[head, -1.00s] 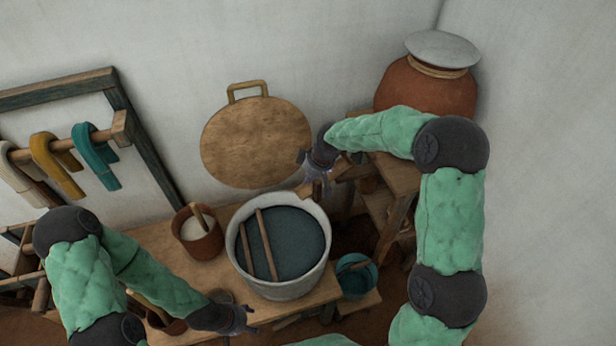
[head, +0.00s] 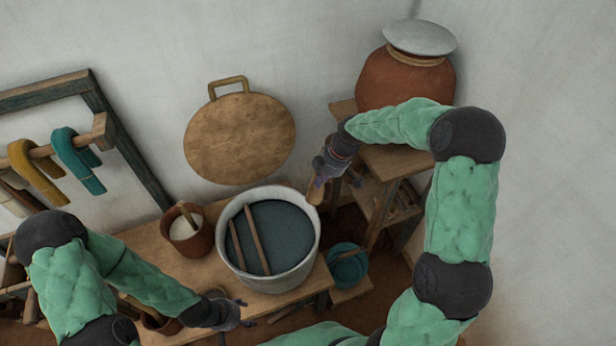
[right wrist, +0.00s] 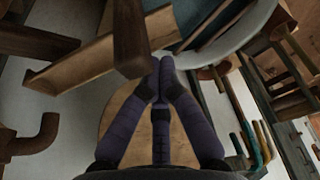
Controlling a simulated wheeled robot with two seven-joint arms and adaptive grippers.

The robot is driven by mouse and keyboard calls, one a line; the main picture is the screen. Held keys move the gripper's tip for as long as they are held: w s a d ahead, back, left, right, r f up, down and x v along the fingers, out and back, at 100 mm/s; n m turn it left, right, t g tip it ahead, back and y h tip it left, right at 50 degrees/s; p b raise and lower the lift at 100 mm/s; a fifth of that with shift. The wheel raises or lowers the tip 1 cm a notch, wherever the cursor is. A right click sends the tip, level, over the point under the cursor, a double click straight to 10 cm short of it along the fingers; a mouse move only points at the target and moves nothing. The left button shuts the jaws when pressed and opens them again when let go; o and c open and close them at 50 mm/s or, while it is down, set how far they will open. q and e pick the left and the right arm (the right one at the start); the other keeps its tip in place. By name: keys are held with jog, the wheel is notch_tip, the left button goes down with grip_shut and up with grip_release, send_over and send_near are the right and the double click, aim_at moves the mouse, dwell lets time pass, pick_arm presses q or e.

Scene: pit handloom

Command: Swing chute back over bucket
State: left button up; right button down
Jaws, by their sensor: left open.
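A pale round vat (head: 228,262) of dark blue liquid, with two sticks across it, stands on a wooden bench. A small teal round vessel (head: 347,265) sits lower, right of it. I cannot tell which is the task's bucket. A short wooden piece (head: 316,191), probably the chute's end, shows at the vat's right rim. In the right wrist view a trough-like wooden board (right wrist: 85,58) slants beside a dark wooden post (right wrist: 130,38). My right gripper (head: 326,180) is above that piece; its fingertips (right wrist: 164,68) meet beside the post, with nothing visible between. My left gripper (head: 240,314) is open and empty, at the bench front.
A wooden stand (head: 385,160) carries a clay pot (head: 405,85) with a pale lid at the back right. A brown pot (head: 185,236) stands left of the vat. A round wooden board (head: 240,138) leans on the wall. A yarn rack (head: 100,130) is left.

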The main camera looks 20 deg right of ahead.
jog(key=s+d+n+g, duration=0.1)
jog(key=d+n+g, duration=0.1)
jog(key=d+n, duration=0.6)
jog(key=d, duration=0.4)
jog(key=shift+s+d+g, duration=0.25)
jog(key=shift+d+g, duration=0.05)
jog(key=shift+d+r, duration=0.15)
jog(key=shift+d, duration=0.05)
jog(key=shift+w, duration=0.1)
